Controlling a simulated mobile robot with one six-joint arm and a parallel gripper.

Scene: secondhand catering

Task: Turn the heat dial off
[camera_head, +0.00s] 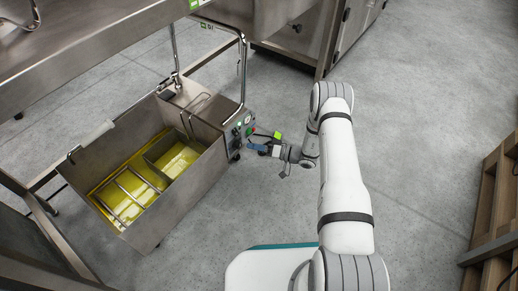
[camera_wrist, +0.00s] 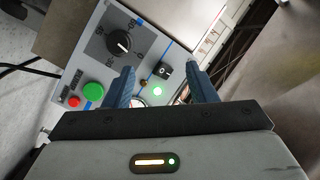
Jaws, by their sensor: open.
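The heat dial (camera_wrist: 121,44) is a round black knob with a white pointer line on a dark square plate, at the upper left of the wrist view. It sits on the pale control panel (camera_head: 239,130) at the right end of the steel fryer (camera_head: 208,163). My gripper (camera_wrist: 161,84) is open, with two blue fingers pointing at the panel and nothing between them that I can see held. The dial is beyond the fingertips and left of the gap between them. In the head view my gripper (camera_head: 254,142) is just right of the panel.
Wooden pallets (camera_head: 497,215) stand far right; grey floor between is clear.

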